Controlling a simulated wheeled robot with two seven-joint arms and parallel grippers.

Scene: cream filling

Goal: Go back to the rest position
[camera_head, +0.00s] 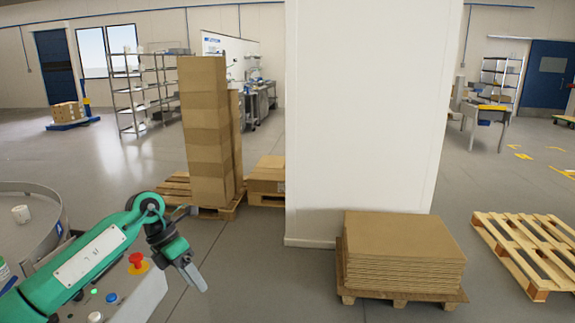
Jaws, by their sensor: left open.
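My left arm is green and comes in from the lower left. Its dark grey left gripper (192,277) points down and to the right, open, with nothing seen between its fingers. It hangs in front of bare grey floor, just right of a grey control box (130,297) with a red button (136,261) and a blue button (111,298). My right gripper is out of the picture.
A round metal-rimmed table (62,222) with a white cup (20,214) stands at the left. A tall carton stack (207,130) stands on a pallet behind the gripper. A white pillar (365,120), flat cardboard (403,250) and an empty pallet (527,255) lie rightward.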

